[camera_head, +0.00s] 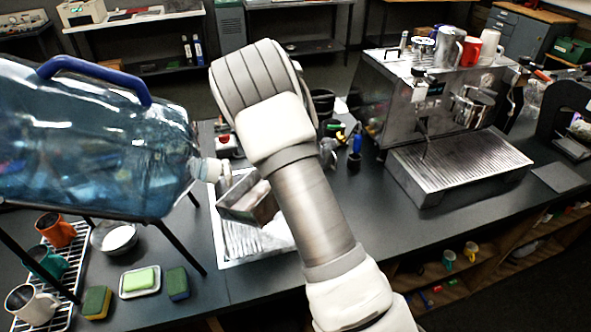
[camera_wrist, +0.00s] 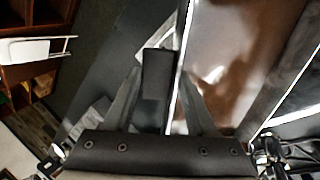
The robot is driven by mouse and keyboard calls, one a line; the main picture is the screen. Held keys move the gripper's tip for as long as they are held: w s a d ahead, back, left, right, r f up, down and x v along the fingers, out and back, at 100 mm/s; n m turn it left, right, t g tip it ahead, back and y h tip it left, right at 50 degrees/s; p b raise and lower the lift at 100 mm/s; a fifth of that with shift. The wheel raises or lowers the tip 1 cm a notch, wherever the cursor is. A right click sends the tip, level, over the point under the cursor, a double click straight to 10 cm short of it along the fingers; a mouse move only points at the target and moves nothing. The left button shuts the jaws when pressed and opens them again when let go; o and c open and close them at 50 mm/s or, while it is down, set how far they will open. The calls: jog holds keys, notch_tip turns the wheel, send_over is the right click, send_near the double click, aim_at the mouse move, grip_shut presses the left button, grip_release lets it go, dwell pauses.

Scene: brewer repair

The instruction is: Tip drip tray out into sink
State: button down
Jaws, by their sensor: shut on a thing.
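The drip tray (camera_head: 240,207) is a metal box held in the air over the sink (camera_head: 228,256), tilted in the head view. My arm hides part of it. In the wrist view a brown, shiny surface, seemingly liquid, shows inside the tray (camera_wrist: 222,60). My gripper (camera_wrist: 160,75) is shut on a dark tab at the tray's side, between the two fingers. In the head view my fingers are mostly hidden behind my arm. The sink below is a pale steel basin with a ribbed bottom, partly covered by the tray and arm.
A large blue water bottle (camera_head: 90,140) lies on a stand at the left, its neck close to the tray. Mugs on a rack (camera_head: 62,310) and sponges (camera_head: 178,283) are at front left. The espresso machine (camera_head: 430,100) stands right; the counter (camera_head: 345,200) between is mostly clear.

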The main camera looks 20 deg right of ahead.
jog(key=shift+w+a+r+g+h+p, duration=0.4)
jog(key=shift+w+r+g+p, duration=0.1)
jog(key=shift+p, duration=0.7)
jog(key=shift+w+a+r+g+h, duration=0.1)
jog(key=shift+w+a+g+h, duration=0.15)
jog(key=shift+w+g+h, duration=0.2)
jog(key=shift+s, duration=0.1)
dwell(1.2)
